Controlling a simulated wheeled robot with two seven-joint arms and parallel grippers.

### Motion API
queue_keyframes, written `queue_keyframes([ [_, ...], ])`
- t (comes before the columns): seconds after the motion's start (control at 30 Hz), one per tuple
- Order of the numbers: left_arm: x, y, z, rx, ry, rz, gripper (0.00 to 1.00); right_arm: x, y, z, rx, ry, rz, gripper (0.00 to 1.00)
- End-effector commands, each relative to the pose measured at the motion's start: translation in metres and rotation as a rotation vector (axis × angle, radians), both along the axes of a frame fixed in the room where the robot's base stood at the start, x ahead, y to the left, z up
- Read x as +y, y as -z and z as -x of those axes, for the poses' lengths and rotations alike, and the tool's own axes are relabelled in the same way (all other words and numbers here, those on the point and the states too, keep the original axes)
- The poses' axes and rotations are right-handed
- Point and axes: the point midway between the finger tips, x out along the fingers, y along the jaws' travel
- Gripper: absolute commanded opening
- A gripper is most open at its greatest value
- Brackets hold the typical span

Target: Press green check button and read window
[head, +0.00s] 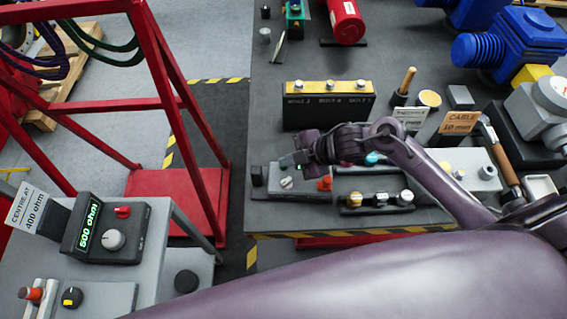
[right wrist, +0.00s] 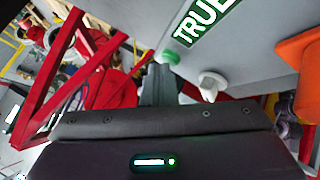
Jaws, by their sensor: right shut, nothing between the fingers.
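In the right wrist view, the green check button (right wrist: 171,57) sits on a light grey panel. The read window (right wrist: 208,25) beside it shows "TRUE" in pale letters on dark green, cut off by the top edge. My right gripper (right wrist: 163,72) is shut and empty, its tip right at the button; I cannot tell whether it presses it. In the head view, my right gripper (head: 297,158) is over the small grey box (head: 282,193) on the dark table and hides the button and window. My left gripper is not in view.
A meter showing 500 ohm (head: 88,226) is on the left bench. Bare table lies left of the black block.

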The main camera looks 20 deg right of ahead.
Motion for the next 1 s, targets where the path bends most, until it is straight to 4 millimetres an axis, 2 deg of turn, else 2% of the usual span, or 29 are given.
queue_keyframes([
  [0.17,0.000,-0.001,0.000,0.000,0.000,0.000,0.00,0.000,0.000,0.001,0.002,0.000,0.001,0.00],
  [0.5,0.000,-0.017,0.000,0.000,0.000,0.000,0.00,-0.001,-0.017,0.000,0.002,-0.001,0.001,0.00],
  [0.87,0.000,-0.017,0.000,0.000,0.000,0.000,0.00,0.000,-0.018,0.000,0.001,0.000,0.001,0.00],
  [1.0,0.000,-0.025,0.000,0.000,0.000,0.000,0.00,0.000,-0.026,0.000,0.000,0.001,0.001,0.00],
])
